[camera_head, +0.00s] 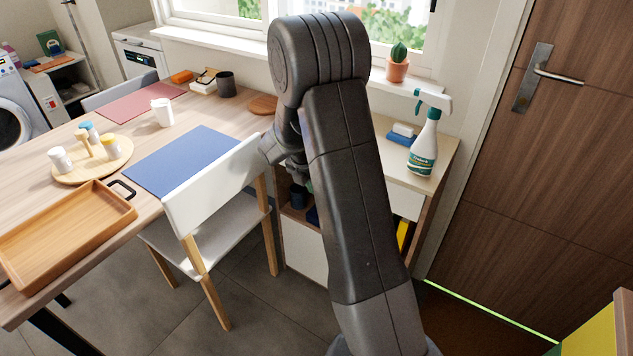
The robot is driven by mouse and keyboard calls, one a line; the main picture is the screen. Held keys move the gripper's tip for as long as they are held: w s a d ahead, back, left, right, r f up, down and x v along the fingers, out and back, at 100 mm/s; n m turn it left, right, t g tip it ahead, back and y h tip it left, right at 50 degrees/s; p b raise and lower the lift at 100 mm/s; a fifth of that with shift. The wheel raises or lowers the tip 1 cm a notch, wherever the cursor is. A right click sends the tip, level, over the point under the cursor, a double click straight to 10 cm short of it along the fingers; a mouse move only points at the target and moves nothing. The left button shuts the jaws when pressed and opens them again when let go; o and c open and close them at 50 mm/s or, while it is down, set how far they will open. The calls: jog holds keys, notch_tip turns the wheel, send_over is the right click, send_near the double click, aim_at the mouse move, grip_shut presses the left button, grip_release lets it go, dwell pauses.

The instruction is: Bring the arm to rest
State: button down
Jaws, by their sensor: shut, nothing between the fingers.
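My arm rises from the bottom centre-right in the head view, its dark grey upper link standing nearly upright. At the elbow near the top, in front of the window, it folds over. The forearm comes down behind the upper link, and part of my wrist shows at its left, beside the white chair's backrest in the picture. The upper link hides what lies beyond the wrist, so my gripper's fingers do not show. I see nothing carried by the arm.
A wooden table (75,262) at left holds a tray (60,238), a round board with jars and a blue mat (182,160). A white chair (213,185) stands close by. A spray bottle (424,145) stands on a cabinet (437,155) at right, near a door (560,170).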

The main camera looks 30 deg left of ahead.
jog(key=v, duration=0.9)
jog(key=shift+r+p, duration=0.3)
jog(key=shift+p, duration=0.15)
jog(key=shift+w, duration=0.15)
jog(key=w+f+b, duration=0.1)
jog(key=w+f, duration=0.5)
jog(key=f, duration=0.3)
jog(key=shift+w+d, duration=0.25)
jog(key=shift+d, duration=0.05)
